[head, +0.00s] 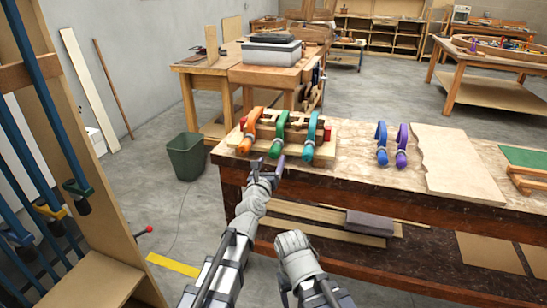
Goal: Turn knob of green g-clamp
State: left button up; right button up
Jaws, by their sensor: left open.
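The green g-clamp (280,128) is the middle one of three clamps on a wooden lamination form (322,152) at the left end of the workbench. The orange g-clamp (250,128) is to its left and the blue g-clamp (311,130) to its right. The green clamp's knob end points toward me, low at the front of the form. My left gripper (270,166) is open and empty, just in front of and below the orange and green clamps. Contact with the green knob cannot be told. My right arm is low in front of the bench; its fingertips are not clear.
Two loose clamps, blue (382,142) and purple (402,146), stand on the workbench (350,165) right of the form. A wavy-edged board (455,165) lies farther right. A green bin (186,157) stands on the floor to the left. A clamp rack (75,150) is at the far left.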

aim_at(273, 156)
pick_arm(q)
jog(key=shift+x, duration=2.05)
grip_shut()
